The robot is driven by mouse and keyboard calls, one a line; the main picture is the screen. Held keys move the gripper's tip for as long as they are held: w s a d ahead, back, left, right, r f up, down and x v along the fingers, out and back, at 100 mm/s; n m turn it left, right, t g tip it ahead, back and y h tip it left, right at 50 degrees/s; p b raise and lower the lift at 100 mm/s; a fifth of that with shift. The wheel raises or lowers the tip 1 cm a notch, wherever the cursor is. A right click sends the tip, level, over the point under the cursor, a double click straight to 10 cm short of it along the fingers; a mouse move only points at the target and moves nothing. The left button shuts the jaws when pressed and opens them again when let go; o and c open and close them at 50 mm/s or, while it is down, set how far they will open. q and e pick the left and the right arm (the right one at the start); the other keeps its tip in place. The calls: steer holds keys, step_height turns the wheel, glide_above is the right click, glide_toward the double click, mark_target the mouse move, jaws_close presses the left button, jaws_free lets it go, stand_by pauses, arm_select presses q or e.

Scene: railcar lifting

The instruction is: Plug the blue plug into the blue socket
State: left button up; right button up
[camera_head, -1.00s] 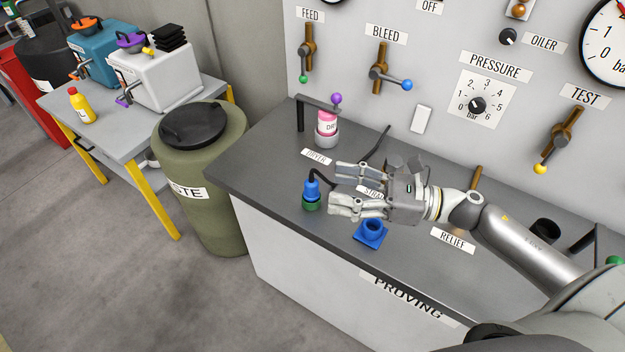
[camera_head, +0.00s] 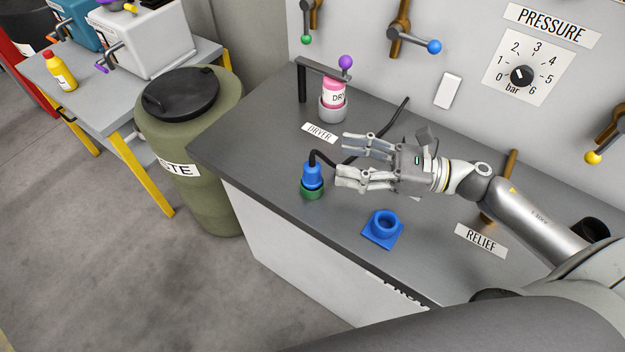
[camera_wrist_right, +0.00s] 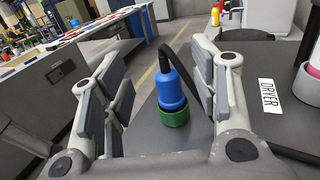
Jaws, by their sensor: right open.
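The blue plug (camera_head: 312,174) stands upright in a green ring-shaped holder (camera_head: 311,192) on the grey bench top. A black cable leaves its top. The blue socket (camera_head: 384,226), a round collar on a square base, sits on the bench to the right and nearer the front edge. My right gripper (camera_head: 352,160) is open and empty, just right of the plug, with its fingers pointing left. In the right wrist view, the plug (camera_wrist_right: 171,90) and green holder (camera_wrist_right: 174,114) show between and beyond the open fingers. My left gripper is out of view.
A pink dryer bottle (camera_head: 333,94) stands in a holder behind the plug, beside a black bracket (camera_head: 303,84). The panel with valve levers rises at the back. An olive waste barrel (camera_head: 190,110) stands left of the bench. The bench's front left is clear.

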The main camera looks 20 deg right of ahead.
mark_target(312, 157)
steer(key=p+x, duration=0.1)
steer(key=x, duration=0.2)
steer(key=f+p+x, duration=0.1)
steer(key=x, duration=0.3)
steer(key=shift+w+f, duration=0.15)
steer(key=shift+f, duration=0.05)
steer(key=shift+w+a+f, duration=0.1)
steer(key=shift+a, duration=0.15)
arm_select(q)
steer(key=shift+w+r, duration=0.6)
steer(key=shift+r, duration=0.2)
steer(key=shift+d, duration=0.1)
arm_select(e)
jaws_close()
